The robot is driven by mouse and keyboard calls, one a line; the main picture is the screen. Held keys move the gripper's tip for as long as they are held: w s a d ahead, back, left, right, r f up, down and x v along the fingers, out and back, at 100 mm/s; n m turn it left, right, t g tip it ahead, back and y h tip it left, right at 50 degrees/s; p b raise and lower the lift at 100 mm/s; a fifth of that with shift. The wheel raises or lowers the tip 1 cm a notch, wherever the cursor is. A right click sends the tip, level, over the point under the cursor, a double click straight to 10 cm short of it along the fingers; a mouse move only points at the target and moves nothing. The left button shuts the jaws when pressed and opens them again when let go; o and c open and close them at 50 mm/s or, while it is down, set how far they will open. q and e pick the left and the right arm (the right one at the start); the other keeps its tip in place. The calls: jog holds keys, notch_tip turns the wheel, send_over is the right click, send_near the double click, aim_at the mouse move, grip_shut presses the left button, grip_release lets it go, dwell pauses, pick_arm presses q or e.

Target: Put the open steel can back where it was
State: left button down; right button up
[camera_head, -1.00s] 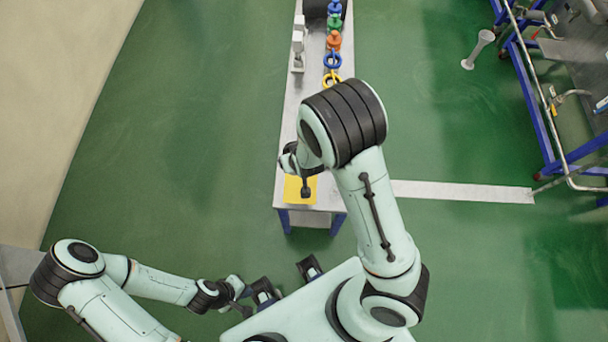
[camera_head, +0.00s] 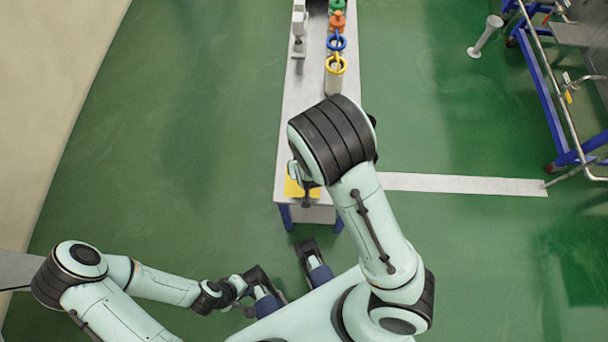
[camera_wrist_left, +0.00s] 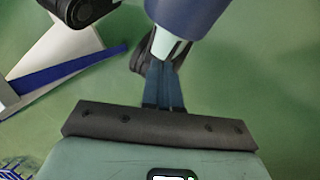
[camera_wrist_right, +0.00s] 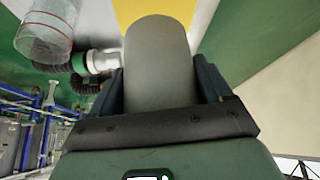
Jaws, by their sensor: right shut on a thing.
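My right gripper (camera_wrist_right: 160,85) is shut on a plain grey cylinder (camera_wrist_right: 160,60), which looks like the steel can. Its fingers press on both sides, and its top and contents cannot be made out. In the head view my right arm hides most of that gripper and the can, over the near end of the narrow table (camera_head: 290,130). A yellow patch (camera_head: 293,188) lies at that end and shows behind the can in the right wrist view (camera_wrist_right: 150,9). My left gripper (camera_wrist_left: 164,88) is shut and empty, low beside my body, away from the table.
Ring-topped items stand in a row along the table: yellow (camera_head: 336,65), blue (camera_head: 336,42), orange (camera_head: 337,20). A grey-white device (camera_head: 298,35) stands at the left edge. A clear cylinder (camera_wrist_right: 45,38) shows in the right wrist view. A blue-framed rack (camera_head: 545,90) stands at right.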

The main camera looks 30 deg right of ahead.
notch_tip(320, 180, down, 2)
jog(key=shift+f+b, duration=0.2)
jog(key=shift+b, duration=0.1)
notch_tip(320, 180, down, 4)
jog(key=shift+r+b, duration=0.2)
jog(key=shift+b, duration=0.55)
pick_arm(q)
jog(key=shift+w+f, duration=0.3)
jog(key=shift+f, duration=0.25)
jog(key=shift+w+f, duration=0.25)
jog(key=shift+f, duration=0.25)
pick_arm(e)
jog(key=shift+f, duration=0.1)
